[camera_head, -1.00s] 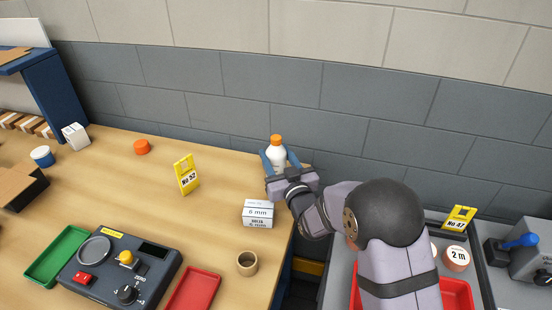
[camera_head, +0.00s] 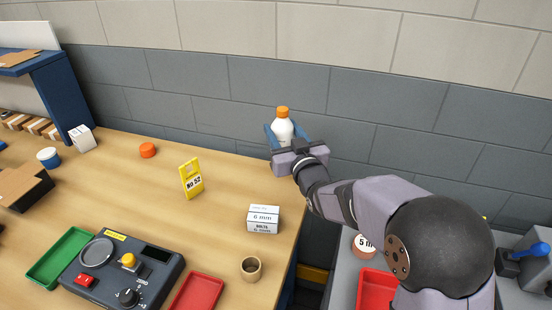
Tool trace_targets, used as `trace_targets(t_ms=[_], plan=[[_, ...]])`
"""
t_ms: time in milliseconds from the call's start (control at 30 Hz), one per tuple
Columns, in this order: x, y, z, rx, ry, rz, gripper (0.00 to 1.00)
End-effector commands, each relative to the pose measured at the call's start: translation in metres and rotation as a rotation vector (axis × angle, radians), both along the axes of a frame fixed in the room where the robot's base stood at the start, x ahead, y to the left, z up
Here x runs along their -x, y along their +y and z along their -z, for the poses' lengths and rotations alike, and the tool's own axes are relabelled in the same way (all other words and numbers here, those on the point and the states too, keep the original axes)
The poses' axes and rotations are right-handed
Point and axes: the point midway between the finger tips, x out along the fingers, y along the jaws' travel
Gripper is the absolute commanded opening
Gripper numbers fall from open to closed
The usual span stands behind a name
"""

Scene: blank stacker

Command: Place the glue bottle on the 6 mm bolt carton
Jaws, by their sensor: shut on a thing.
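The glue bottle (camera_head: 282,130) is white with an orange cap and stands upright between the blue fingers of my gripper (camera_head: 285,136). My gripper is shut on it near the back right corner of the wooden bench. The bottle's lower part is hidden behind the gripper body. The 6 mm bolt carton (camera_head: 263,219) is a small white and grey box on the bench near its right edge, in front of and a little left of my gripper. Its top looks clear, and the bottle is apart from it.
A yellow No 52 sign (camera_head: 191,178) stands left of the carton. A tan cup (camera_head: 250,269) stands in front of it. A red tray (camera_head: 197,294) and a control box (camera_head: 122,270) lie front left. The grey wall (camera_head: 200,110) is close behind the bottle.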

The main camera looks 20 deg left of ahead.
Motion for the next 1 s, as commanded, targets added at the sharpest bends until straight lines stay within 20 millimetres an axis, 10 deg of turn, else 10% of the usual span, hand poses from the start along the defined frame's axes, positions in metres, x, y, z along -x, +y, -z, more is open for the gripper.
trace_targets(t_ms=[467, 1000], plan=[[0.018, 0.016, -0.071, -0.001, 0.000, -0.035, 0.12], [0.152, -0.004, -0.020, -0.004, -0.001, -0.213, 0.12]])
